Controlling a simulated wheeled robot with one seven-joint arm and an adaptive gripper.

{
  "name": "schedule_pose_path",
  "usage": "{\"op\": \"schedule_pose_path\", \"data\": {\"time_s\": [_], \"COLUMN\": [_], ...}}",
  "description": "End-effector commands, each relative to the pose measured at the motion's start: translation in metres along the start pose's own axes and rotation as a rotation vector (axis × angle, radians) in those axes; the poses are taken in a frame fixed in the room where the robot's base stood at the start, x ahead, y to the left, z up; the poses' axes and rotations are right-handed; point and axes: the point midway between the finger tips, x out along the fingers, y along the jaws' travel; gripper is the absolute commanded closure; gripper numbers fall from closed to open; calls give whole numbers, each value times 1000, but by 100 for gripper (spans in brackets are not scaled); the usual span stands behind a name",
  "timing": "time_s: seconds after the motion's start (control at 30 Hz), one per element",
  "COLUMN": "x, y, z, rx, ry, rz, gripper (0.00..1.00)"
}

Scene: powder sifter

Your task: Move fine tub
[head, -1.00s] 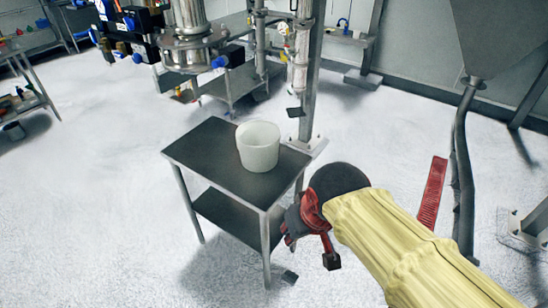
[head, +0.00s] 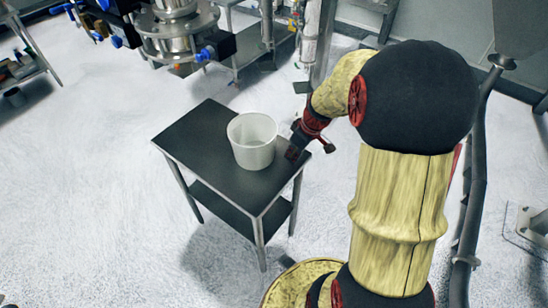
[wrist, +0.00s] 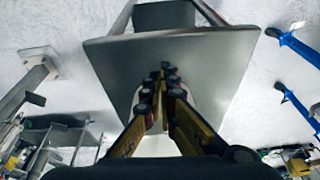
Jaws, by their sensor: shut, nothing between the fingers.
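The white tub (head: 252,148) stands upright and open-topped on the dark top of a small metal table (head: 195,135). My gripper (head: 293,152) is just right of the tub in the head view, near the table's right edge. I cannot tell from that view whether it touches the tub. In the wrist view my gripper (wrist: 163,75) has its fingers together and empty, pointing over the grey tabletop (wrist: 115,60). A pale patch of the tub (wrist: 157,146) shows between the finger bases; the fingers hide most of it.
A metal sifter machine (head: 180,35) with blue fittings stands behind the table. A lower shelf (head: 235,208) is under the tabletop. A grey pipe (head: 470,190) runs down at the right. The floor left of the table is clear.

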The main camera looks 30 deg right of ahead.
Motion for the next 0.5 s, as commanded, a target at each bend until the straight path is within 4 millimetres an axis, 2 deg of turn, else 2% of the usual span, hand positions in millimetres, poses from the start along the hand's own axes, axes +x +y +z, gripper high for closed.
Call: {"op": "schedule_pose_path", "data": {"time_s": [0.13,0.23,0.5], "x": [4,14,65], "y": [0,0,0], "z": [0,0,0], "rx": [-50,-52,-51], "ry": [1,-1,-1], "rz": [3,1,-1], "gripper": [100,100,100]}}
